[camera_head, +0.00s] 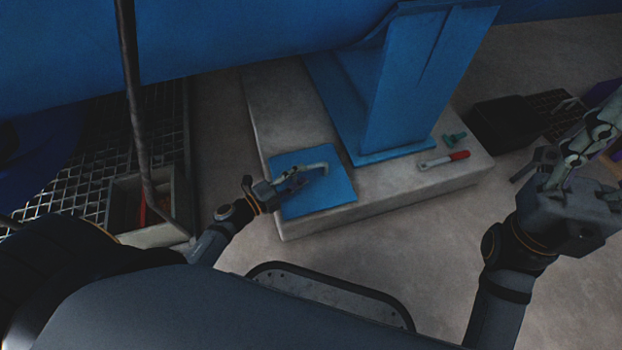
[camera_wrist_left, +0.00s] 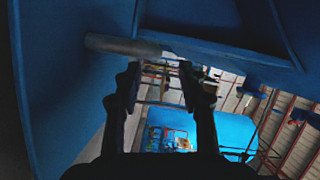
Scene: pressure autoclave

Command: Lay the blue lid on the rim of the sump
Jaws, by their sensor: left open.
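The blue lid (camera_head: 325,198) is a flat square plate lying on the pale concrete plinth, with a light bar handle (camera_head: 318,166) on its top. My left gripper (camera_head: 293,180) is over the lid, close to the handle. In the left wrist view its fingers (camera_wrist_left: 165,85) are apart, with a grey bar (camera_wrist_left: 122,45) across near the tips; contact is unclear. The sump (camera_head: 178,234) is a rimmed box at the left, open on top, with something red inside. My right gripper (camera_head: 592,135) is at the far right, away from the lid; its jaw opening is unclear.
A large blue support leg (camera_head: 415,85) stands on the plinth (camera_head: 400,195) behind the lid.

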